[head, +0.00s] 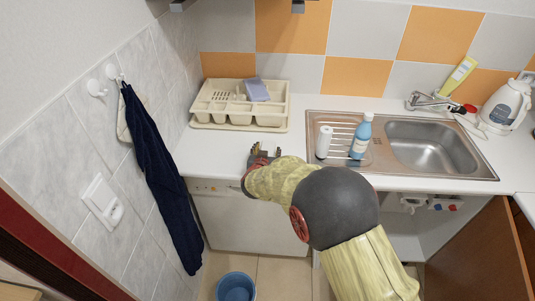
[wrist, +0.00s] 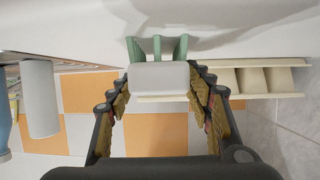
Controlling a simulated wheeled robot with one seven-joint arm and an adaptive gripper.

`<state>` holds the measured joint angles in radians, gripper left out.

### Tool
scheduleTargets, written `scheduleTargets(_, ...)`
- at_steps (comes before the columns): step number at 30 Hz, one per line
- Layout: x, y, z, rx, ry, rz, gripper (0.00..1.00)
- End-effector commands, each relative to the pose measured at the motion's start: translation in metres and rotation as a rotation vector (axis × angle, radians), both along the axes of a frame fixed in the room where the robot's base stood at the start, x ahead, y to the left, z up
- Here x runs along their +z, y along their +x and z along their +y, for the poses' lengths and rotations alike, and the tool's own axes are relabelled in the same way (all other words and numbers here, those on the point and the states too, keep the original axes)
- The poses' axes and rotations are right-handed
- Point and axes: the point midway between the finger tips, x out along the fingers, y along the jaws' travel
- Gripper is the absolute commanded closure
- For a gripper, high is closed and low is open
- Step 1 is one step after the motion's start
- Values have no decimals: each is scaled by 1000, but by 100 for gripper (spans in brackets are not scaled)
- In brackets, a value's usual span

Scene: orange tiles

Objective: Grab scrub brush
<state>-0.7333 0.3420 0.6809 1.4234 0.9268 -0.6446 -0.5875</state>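The scrub brush (wrist: 160,75) appears to be the pale block with green tufts in the wrist view. That view is upside down, and the tufts point toward the white counter. My gripper (wrist: 160,85) has its fingers spread on either side of the pale block, very close to its ends. I cannot tell whether they touch it. In the head view my gripper (head: 264,153) is low over the counter's front edge, left of the sink. I cannot make out the brush there; my gripper and arm may hide it.
A beige dish rack (head: 205,116) with a blue-grey item stands behind my gripper. A white cylinder (head: 324,142) and a blue bottle (head: 362,135) stand on the drainboard to the right. A kettle (head: 505,107) is far right. The counter between gripper and rack is clear.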

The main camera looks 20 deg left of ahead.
Motion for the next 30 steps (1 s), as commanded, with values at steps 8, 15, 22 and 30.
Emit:
scheduleTargets(8,0,0,0,0,0,0,67)
scheduleTargets(15,0,0,0,0,0,0,81)
scheduleTargets(22,0,0,0,0,0,-1,85)
scheduleTargets(30,12,0,0,0,1,-2,85)
